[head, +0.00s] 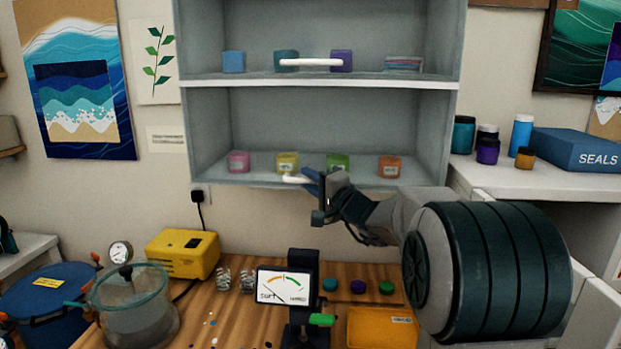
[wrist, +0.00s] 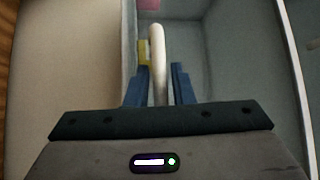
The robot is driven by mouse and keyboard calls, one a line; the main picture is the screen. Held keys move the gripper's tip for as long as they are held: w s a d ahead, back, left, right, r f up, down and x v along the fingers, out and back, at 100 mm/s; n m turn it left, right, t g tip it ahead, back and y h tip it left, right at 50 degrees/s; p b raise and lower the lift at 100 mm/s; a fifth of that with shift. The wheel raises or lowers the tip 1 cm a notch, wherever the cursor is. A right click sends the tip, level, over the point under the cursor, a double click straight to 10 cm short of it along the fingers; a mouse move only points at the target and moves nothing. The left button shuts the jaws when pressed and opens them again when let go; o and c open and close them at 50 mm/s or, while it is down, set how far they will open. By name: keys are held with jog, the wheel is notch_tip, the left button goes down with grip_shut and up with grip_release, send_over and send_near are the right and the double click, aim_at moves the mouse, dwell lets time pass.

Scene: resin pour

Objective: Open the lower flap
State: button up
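The grey wall cabinet (head: 320,84) has two compartments, one above the other. The lower flap's white handle (head: 295,179) is at the bottom of the lower compartment; no solid panel shows there, and the contents are visible. My gripper (head: 313,184) is at the right end of this handle, partly covering it. In the wrist view, the white handle (wrist: 158,60) lies between my two blue fingers (wrist: 160,85), with narrow gaps on both sides, so the fingers look open around it. The upper white handle (head: 311,62) is apart from my gripper.
A blue SEALS box (head: 577,150) stands at right.

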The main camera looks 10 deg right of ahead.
grip_shut()
jog(key=shift+s, duration=0.1)
